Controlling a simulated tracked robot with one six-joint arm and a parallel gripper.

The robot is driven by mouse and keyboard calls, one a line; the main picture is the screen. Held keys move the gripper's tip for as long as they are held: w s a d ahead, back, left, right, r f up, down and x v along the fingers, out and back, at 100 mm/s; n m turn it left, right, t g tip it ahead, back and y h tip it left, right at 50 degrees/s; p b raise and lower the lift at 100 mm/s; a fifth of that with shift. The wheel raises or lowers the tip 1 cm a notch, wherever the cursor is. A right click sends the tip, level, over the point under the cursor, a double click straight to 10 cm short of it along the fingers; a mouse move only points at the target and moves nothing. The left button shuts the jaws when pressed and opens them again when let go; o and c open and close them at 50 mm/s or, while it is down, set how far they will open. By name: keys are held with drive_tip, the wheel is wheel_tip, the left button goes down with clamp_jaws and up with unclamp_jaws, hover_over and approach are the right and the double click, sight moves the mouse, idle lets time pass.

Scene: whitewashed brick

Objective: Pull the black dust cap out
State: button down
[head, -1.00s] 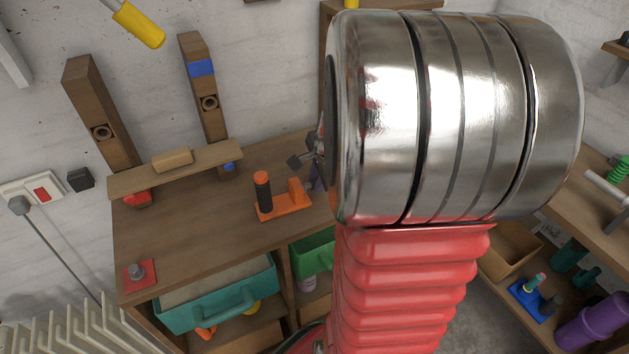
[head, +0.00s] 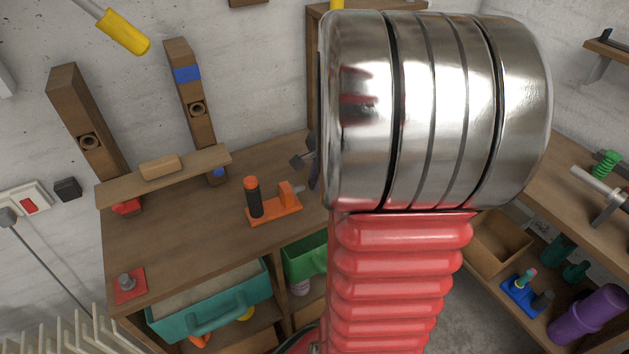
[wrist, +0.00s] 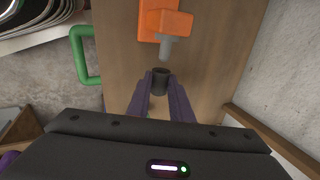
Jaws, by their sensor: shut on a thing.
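The black dust cap (wrist: 160,80) is a short dark cylinder between the tips of my gripper (wrist: 160,86) in the wrist view. The two purple fingers are shut on it. The orange fixture (wrist: 163,20) lies just beyond, with a bare grey stub (wrist: 168,47) pointing towards the cap. A gap shows between stub and cap. In the head view the orange fixture (head: 275,211) stands on the wooden bench, with a black, orange-topped cylinder (head: 254,199) on its left and the stub (head: 299,189) on its right. My arm hides the cap there.
The bench top (head: 180,235) is clear left of the fixture. A red plate with a grey knob (head: 129,284) sits at its front left. A green drawer (head: 304,258) and a teal drawer (head: 215,305) are below. A white wall (wrist: 262,90) is close on the right in the wrist view.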

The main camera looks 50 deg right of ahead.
drive_tip(key=shift+s+d, duration=0.3)
drive_tip(key=shift+d, duration=0.4)
drive_tip(key=shift+r, duration=0.15)
drive_tip(key=shift+r, duration=3.9)
